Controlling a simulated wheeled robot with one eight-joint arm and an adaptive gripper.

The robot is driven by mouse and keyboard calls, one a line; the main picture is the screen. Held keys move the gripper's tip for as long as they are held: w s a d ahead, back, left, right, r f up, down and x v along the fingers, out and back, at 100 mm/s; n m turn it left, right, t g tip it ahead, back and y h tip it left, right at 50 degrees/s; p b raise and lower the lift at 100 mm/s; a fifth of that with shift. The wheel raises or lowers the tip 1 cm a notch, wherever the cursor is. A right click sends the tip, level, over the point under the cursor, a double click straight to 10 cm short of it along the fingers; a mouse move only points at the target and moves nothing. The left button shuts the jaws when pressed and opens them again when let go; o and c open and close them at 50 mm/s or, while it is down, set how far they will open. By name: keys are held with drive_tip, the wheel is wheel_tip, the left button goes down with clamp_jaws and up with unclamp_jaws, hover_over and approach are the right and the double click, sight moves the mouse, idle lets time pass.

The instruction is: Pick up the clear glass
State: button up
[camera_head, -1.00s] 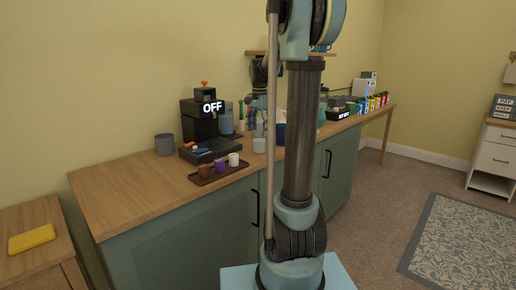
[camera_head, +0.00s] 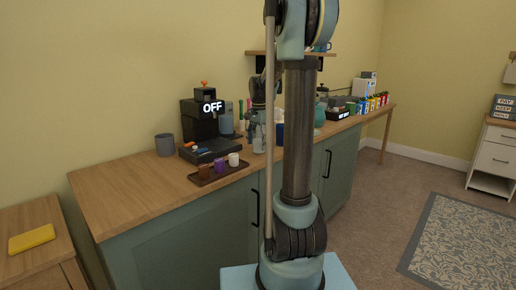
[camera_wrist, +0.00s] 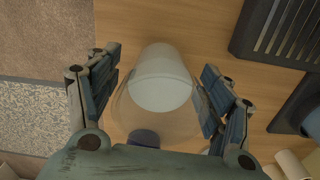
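The clear glass (camera_head: 259,145) stands on the wooden counter (camera_head: 118,190), to the right of the coffee machine. In the wrist view the glass (camera_wrist: 160,88) is seen from above, between my two fingers, see-through with a pale whitish part. My gripper (camera_head: 258,118) is right over the glass in the head view. In the wrist view my gripper (camera_wrist: 160,95) is open, with one finger on each side of the glass. The right finger is very near the glass wall; I cannot tell whether it touches.
The coffee machine (camera_head: 198,122) marked OFF stands left of the glass. A dark tray (camera_head: 220,172) with small brown, purple and white cups lies in front of it. A dark blue item (camera_head: 279,134) stands close on the right. A grey cup (camera_head: 165,145) is farther left.

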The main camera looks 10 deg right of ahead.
drive_tip(key=c, duration=1)
drive_tip(key=shift+c, duration=0.2)
